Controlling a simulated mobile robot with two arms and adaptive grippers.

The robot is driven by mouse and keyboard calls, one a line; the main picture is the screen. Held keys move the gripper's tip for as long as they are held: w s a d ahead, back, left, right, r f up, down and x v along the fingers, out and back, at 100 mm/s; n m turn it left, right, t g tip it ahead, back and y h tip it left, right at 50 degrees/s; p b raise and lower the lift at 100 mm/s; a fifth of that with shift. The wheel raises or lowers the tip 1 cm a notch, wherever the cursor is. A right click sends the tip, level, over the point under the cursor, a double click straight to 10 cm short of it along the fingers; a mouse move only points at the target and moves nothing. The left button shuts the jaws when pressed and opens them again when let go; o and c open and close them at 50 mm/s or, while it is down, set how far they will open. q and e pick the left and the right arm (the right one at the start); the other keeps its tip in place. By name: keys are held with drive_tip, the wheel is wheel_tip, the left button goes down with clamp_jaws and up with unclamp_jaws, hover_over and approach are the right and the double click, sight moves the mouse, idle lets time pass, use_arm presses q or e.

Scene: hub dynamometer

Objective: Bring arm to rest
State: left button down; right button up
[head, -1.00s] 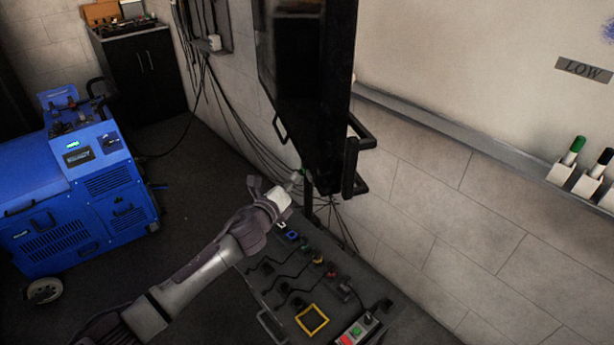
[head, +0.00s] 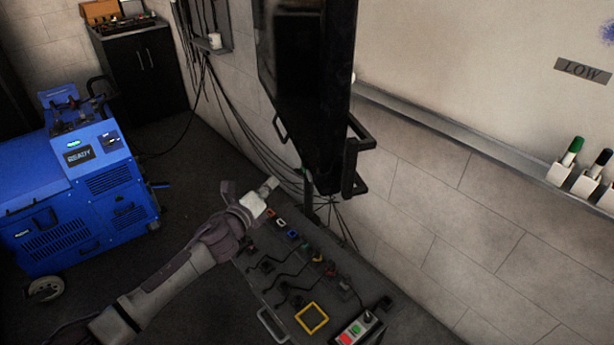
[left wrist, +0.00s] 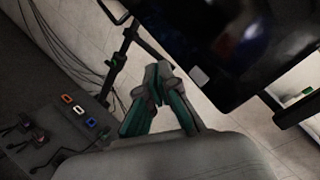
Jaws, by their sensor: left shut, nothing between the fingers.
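My left arm (head: 175,275) reaches in from the lower left in the head view. Its gripper (head: 271,184) is above the far left end of the dark control panel, beside the black monitor. In the left wrist view the left gripper (left wrist: 157,72) has its two fingers meeting at the tips, with nothing between them. It is apart from the panel and the monitor. My right gripper is not in view.
The dark panel (head: 262,285) carries plugs, cables, a yellow frame (head: 311,318) and a button box (head: 359,329). A black monitor (head: 305,90) on a stand is close to the gripper. A blue machine (head: 70,190) reading "READY" stands at left. Dark floor (head: 185,200) between is clear.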

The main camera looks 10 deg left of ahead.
use_arm(q)
drive_tip(key=s+a+f+n+g+y, duration=0.15)
drive_tip(key=s+f+n, duration=0.4)
drive_tip(key=f, duration=0.65)
drive_tip(key=s+a+f+n+g+y, duration=0.15)
drive_tip(key=s+f+n+g, duration=0.35)
drive_tip(key=f, duration=0.6)
drive_tip(key=s+a+f+n+g+y, duration=0.1)
drive_tip(key=s+a+f+n, duration=0.25)
drive_tip(key=s+f, duration=0.6)
drive_tip(key=s+d+f+n+g, duration=0.2)
drive_tip(key=s+f+n+g, duration=0.35)
drive_tip(key=s+f, duration=1.15)
drive_tip(key=s+d+f+n+g, duration=0.1)
drive_tip(key=s+f+n, duration=0.1)
drive_tip(key=s, duration=0.8)
drive_tip(key=s+d+f+n+g, duration=0.1)
drive_tip(key=s+n, duration=0.4)
drive_tip(key=s, duration=0.6)
drive_tip(key=shift+s+d+f+g, duration=0.3)
drive_tip(key=shift+d+f, duration=0.35)
drive_tip(key=shift+f, duration=0.05)
